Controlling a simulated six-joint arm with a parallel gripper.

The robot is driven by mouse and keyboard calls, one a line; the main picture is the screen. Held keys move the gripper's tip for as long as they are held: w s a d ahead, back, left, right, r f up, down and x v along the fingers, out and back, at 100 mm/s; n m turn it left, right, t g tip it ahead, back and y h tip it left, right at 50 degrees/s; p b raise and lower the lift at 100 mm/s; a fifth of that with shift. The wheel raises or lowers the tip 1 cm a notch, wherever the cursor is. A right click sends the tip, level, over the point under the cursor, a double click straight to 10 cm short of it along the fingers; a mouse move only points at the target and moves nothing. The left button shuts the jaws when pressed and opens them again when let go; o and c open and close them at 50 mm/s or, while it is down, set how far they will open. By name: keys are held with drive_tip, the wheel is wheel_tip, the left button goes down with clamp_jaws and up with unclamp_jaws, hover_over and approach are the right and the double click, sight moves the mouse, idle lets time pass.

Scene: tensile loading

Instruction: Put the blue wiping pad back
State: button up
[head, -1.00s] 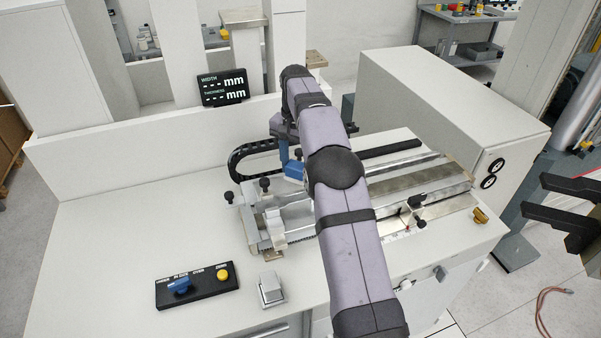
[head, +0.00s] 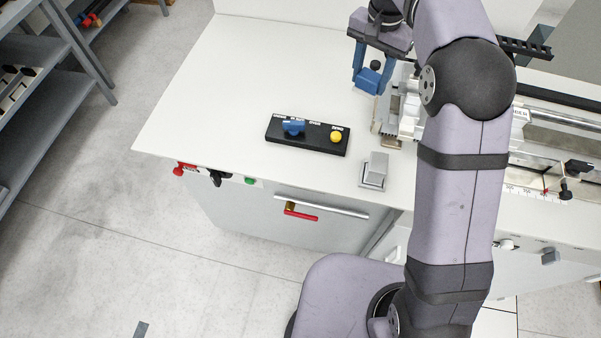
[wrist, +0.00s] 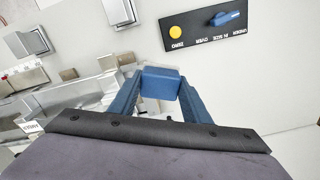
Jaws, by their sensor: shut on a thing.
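The blue wiping pad (head: 369,81) is a small blue block held between the blue fingers of my gripper (head: 367,73). In the wrist view the pad (wrist: 161,82) sits between the two fingertips of my gripper (wrist: 160,88), with its near face showing. My gripper is shut on it, above the white bench top (head: 230,85), just left of the metal fixture. No place clearly marked for the pad can be made out.
A black panel (head: 279,141) with a blue knob and yellow button lies left of the gripper's lower side. A grey block on a small base (head: 375,168) stands near the front edge. The metal fixture (head: 408,112) is close on the right. The bench's left side is clear.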

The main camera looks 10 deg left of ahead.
drive_tip(key=s+a+f+n+b, duration=0.2)
drive_tip(key=s+a+f+b, duration=0.1)
drive_tip(key=s+a, duration=0.4)
drive_tip(key=s+a+f+n+b, duration=0.3)
drive_tip(key=s+a, duration=0.3)
drive_tip(key=s, duration=0.3)
drive_tip(key=shift+w+d+f+p, duration=0.15)
drive_tip(key=shift+f+p, duration=0.5)
drive_tip(key=shift+f, duration=1.95)
drive_tip(key=shift+w+a+f+p, duration=0.1)
drive_tip(key=shift+f+p, duration=0.5)
drive_tip(key=shift+f, duration=2)
drive_tip(key=shift+f, duration=0.1)
drive_tip(key=shift+f, duration=0.1)
drive_tip(key=o, duration=1)
wheel_tip(320, 180, up, 12)
drive_tip(key=shift+r+b, duration=0.2)
drive_tip(key=shift+b, duration=0.95)
